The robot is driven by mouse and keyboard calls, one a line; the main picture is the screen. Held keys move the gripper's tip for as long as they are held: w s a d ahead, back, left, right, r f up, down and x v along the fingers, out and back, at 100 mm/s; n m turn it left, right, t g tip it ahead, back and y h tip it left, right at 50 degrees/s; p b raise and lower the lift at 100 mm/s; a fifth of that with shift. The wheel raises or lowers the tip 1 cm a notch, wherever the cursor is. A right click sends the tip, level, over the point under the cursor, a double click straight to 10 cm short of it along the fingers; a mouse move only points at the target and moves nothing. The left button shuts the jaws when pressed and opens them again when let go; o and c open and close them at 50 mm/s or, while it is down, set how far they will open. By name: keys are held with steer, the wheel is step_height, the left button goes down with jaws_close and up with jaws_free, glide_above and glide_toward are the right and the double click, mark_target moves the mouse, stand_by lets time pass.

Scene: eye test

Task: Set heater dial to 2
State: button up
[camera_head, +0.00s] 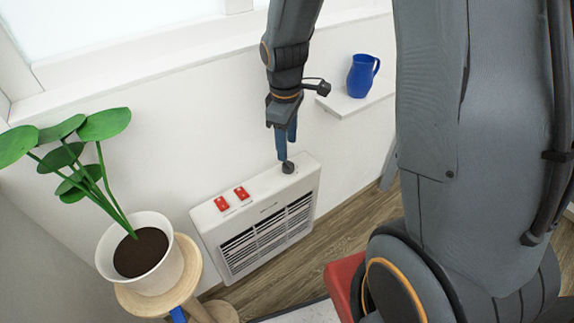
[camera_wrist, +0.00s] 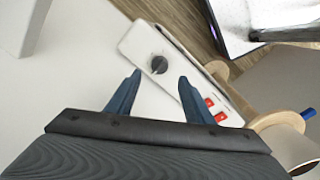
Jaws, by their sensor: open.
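The white heater (camera_head: 262,212) stands against the wall, with a slatted front grille. Its dark round dial (camera_head: 288,167) is on the top face near the right end. In the wrist view the dial (camera_wrist: 159,64) lies ahead of my fingertips, in line with the gap between them. The numbers around it are too small to read. My gripper (camera_head: 286,157) points down just above the dial. In the wrist view my gripper (camera_wrist: 158,76) is open, its two blue fingers apart with nothing between them. In the head view I cannot tell whether the fingers touch the dial.
Two red switches (camera_head: 232,198) sit on the heater's top, left of the dial. A potted plant (camera_head: 140,255) stands on a round wooden stand at the left. A blue jug (camera_head: 362,75) is on a white wall shelf (camera_head: 345,105) at the right. Wood floor lies below.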

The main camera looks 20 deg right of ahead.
mark_target(288, 162)
steer(key=f, duration=0.7)
steer(key=shift+w+d+f+b, duration=0.2)
steer(key=shift+f+b, duration=0.1)
steer(key=shift+b, duration=0.1)
steer(key=c, duration=1)
